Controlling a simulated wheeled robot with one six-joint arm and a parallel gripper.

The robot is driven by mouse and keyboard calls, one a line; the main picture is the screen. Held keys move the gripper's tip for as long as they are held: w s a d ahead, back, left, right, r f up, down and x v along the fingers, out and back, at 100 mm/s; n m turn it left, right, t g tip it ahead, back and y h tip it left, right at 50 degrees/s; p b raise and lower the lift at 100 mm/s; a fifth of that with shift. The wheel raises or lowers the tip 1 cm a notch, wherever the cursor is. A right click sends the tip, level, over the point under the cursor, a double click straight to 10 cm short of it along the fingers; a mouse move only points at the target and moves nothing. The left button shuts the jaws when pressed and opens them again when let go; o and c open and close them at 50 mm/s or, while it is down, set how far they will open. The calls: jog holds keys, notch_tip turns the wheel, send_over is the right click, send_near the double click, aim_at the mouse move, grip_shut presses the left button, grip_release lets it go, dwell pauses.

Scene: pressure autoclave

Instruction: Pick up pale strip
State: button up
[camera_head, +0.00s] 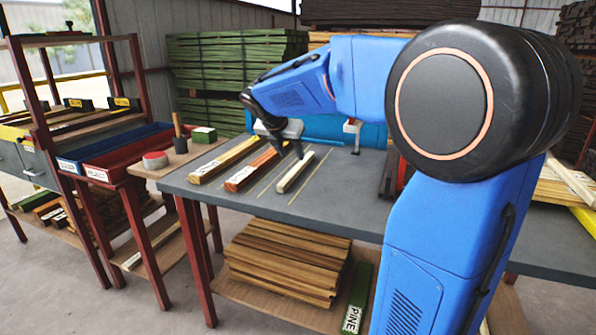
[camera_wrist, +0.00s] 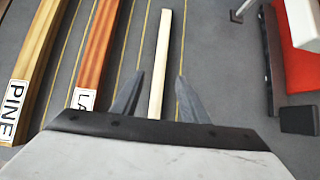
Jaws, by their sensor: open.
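The pale strip (camera_head: 295,172) lies on the grey table (camera_head: 345,195), the rightmost of three wood pieces in the head view. In the wrist view the pale strip (camera_wrist: 160,65) runs up the picture, and its near end lies between my two fingers. My gripper (camera_wrist: 155,90) is open, with one finger on each side of the strip and no visible contact. In the head view my gripper (camera_head: 290,145) is over the strip's far part. I cannot tell its exact height above the table.
A reddish strip (camera_head: 255,167) and a yellowish strip labelled PINE (camera_wrist: 38,50) lie to the left, with yellow lines between. A red block (camera_wrist: 297,55) and dark parts stand at the right. A red tray (camera_head: 120,155) and a mallet (camera_head: 178,135) are left of the table.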

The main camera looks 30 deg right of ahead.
aim_at(298, 167)
jog(key=shift+x, duration=4.2)
jog(key=shift+c, duration=0.6)
grip_shut()
